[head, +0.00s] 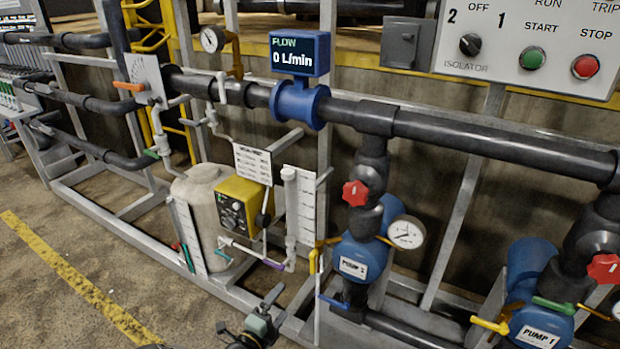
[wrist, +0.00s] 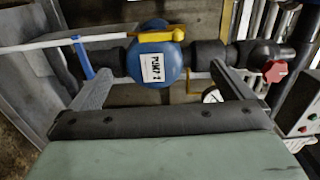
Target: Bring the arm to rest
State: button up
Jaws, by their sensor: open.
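My gripper (head: 248,327) shows at the bottom of the head view, low in front of the pipe skid and left of the pump labelled PUMP 2 (head: 362,262). Only the end of my arm is in that view. In the wrist view my gripper (wrist: 161,70) has its two grey fingers spread wide apart. Nothing is held between them. Beyond the fingers a blue pump (wrist: 150,48) with a white label lies across the picture, with a yellow lever (wrist: 178,34) above it. The distance from the fingertips to the pump cannot be told.
The skid carries a white tank (head: 203,215), a yellow dosing unit (head: 243,203), a flow meter reading 0 L/min (head: 299,58), red valve handles (head: 355,193) and a second pump (head: 538,330). A control panel (head: 530,45) is at upper right. Open floor (head: 60,300) lies at lower left.

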jog(key=s+d+r+m+g+h+p, duration=0.25)
jog(key=d+r+m+g, duration=0.45)
jog(key=d+m, duration=0.45)
jog(key=s+d+r+m+g+h+p, duration=0.15)
jog(key=s+d+r+m+g, duration=0.25)
jog(key=d+r+m+g, duration=0.55)
jog(key=s+d+r+m+y+p, duration=0.2)
jog(key=s+r+m+y, duration=0.4)
jog(key=m, duration=0.8)
jog(key=s+d+r+m+y+p, duration=0.3)
jog(key=s+r+m+y, duration=0.2)
jog(key=s+m, duration=0.5)
notch_tip(320, 180, up, 2)
jog(key=m, duration=0.4)
jog(key=shift+s+d+r+y, duration=0.25)
jog(key=shift+s+d+y, duration=0.1)
jog(key=shift+d+y, duration=0.05)
